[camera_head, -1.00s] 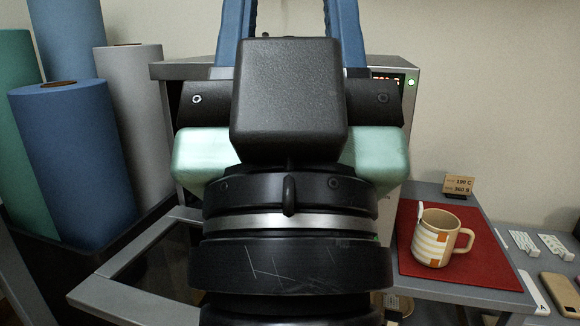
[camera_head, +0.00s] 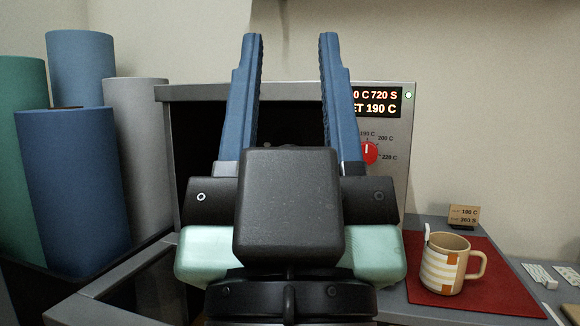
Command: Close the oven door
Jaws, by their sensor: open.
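The oven (camera_head: 385,112) stands behind my gripper, with its dark cavity partly showing on either side of the fingers. The oven door (camera_head: 98,287) is open. Its grey frame reaches out toward the lower left, and its right part is hidden behind my arm. My gripper (camera_head: 290,45) fills the middle of the view, its two blue fingers pointing up and spread apart with nothing between them. It appears in front of the oven opening; I cannot tell how far from it. No contact with the door shows.
A striped mug (camera_head: 440,270) stands on a red mat (camera_head: 496,282) right of the oven. A small sign (camera_head: 463,214) stands behind it. Several large rolls, including a blue one (camera_head: 75,180), stand close at the left. The oven panel has a red knob (camera_head: 369,152).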

